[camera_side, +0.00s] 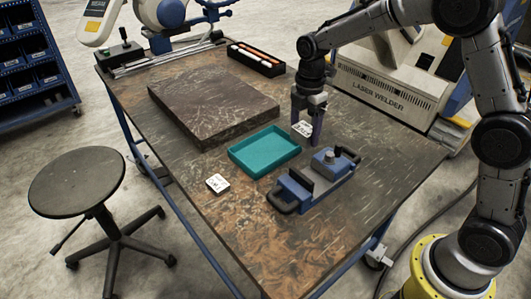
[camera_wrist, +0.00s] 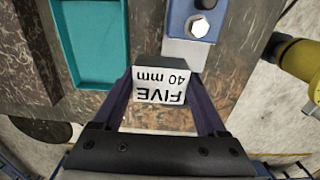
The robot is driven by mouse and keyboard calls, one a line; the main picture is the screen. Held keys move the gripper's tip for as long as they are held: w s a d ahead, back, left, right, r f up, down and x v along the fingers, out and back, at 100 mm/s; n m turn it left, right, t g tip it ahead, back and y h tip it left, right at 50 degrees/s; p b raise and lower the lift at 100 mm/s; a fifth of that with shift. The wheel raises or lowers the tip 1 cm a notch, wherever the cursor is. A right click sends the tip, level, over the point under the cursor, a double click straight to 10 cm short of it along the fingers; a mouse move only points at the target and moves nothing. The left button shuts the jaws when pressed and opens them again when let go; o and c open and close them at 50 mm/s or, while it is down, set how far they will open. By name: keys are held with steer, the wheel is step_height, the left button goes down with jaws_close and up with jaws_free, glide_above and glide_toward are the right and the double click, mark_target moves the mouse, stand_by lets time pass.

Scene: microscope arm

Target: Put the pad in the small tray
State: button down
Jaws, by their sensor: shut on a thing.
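The pad appears to be a small dark block with a white face (camera_wrist: 160,84) reading "FIVE 40 mm"; it also shows in the side view (camera_side: 302,129). My gripper (camera_side: 306,134) is shut on it, one finger on each side in the wrist view (camera_wrist: 165,100). My gripper points down, just right of the small tray; its height above the table is hard to tell. The small tray (camera_side: 264,151) is teal, shallow and empty. In the wrist view the tray (camera_wrist: 90,42) lies at the upper left, apart from the held block.
A blue vise-like fixture (camera_side: 314,181) stands in front of my gripper. A thick dark slab (camera_side: 212,108) lies behind the tray. A black box with rods (camera_side: 256,58) is farther back. The table's front is clear.

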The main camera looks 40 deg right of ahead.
steer(key=shift+w+a, duration=0.2)
steer(key=shift+a, duration=0.2)
steer(key=w+f, duration=0.4)
steer(key=w, duration=0.5)
glide_above(266, 153)
steer(key=f, duration=0.4)
steer(key=shift+s+f, duration=0.25)
steer(key=shift+s, duration=0.1)
steer(key=shift+w+f, duration=0.55)
steer(key=shift+f, duration=1.6)
steer(key=shift+f, duration=0.15)
jaws_free()
steer(key=shift+s+f, duration=0.1)
steer(key=shift+f, duration=0.05)
